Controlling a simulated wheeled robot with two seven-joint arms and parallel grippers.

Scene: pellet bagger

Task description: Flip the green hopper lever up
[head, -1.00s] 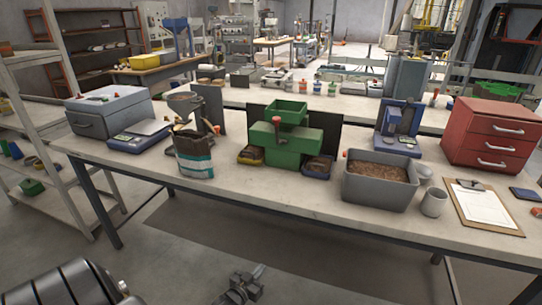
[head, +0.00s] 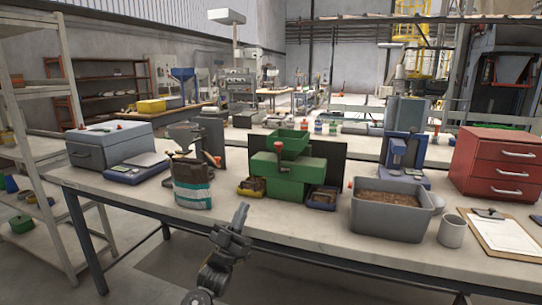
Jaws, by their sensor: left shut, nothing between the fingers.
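The green hopper machine (head: 303,179) stands on the near bench, with a square green hopper (head: 288,138) on top. On its front is a dark lever (head: 281,163) with a red knob (head: 278,146) at its upper end. The lever is small in view, so its exact tilt is hard to judge. My left gripper (head: 241,214) is shut and empty, in front of the bench's front edge, below and left of the machine. It appears apart from the lever. My right gripper is not in view.
A grey bin of pellets (head: 390,215) is to the right, beside a cup (head: 451,231). Small trays flank the machine. The bench top (head: 300,225) just in front of the machine is clear.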

